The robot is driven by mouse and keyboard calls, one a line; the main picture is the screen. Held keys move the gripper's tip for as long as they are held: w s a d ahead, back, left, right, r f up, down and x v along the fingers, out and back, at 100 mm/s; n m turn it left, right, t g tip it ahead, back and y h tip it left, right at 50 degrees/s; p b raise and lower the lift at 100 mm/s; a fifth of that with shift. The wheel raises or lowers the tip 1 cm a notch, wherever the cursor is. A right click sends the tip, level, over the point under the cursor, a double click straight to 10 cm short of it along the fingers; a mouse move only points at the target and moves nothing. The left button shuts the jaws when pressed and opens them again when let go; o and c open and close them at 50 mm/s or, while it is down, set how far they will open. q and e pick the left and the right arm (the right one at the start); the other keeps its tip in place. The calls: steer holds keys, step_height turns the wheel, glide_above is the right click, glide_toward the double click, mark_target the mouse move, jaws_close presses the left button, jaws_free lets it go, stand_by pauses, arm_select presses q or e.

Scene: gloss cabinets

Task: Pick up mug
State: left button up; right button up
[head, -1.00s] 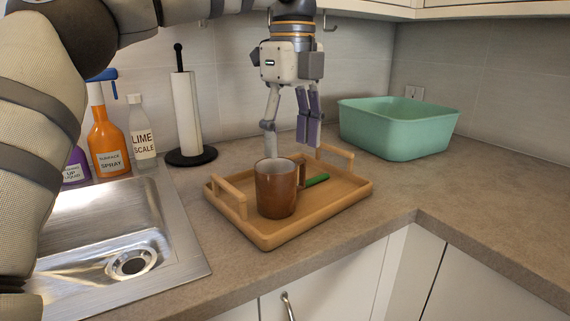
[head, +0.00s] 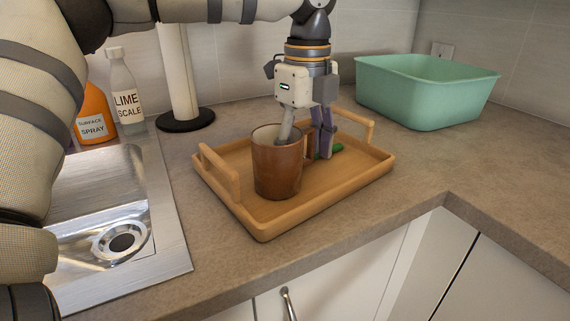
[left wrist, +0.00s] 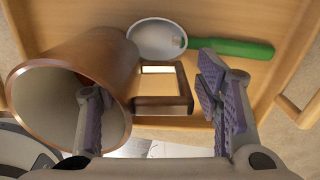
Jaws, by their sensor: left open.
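The brown mug (head: 277,172) stands upright on the wooden tray (head: 352,182); its square handle faces right in the head view. My left gripper (head: 305,143) points down over the mug's right side, open. One finger reaches into the mug and the other is beyond the handle. In the left wrist view, the mug (left wrist: 78,66) lies at left, and the handle (left wrist: 180,98) sits between the spread fingers (left wrist: 152,92). Whether a finger touches the mug cannot be told. My right gripper is not in view.
A green-handled spoon (left wrist: 232,48) lies on the tray beside the handle. A mint-green tub (head: 425,95) stands at the back right. The sink (head: 105,215), a spray bottle (head: 95,120), a lime-scale bottle (head: 126,95) and a paper roll (head: 178,75) are at left.

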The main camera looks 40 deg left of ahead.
arm_select(q)
steer(key=shift+f, duration=0.45)
steer(key=shift+r, duration=0.1)
jaws_close()
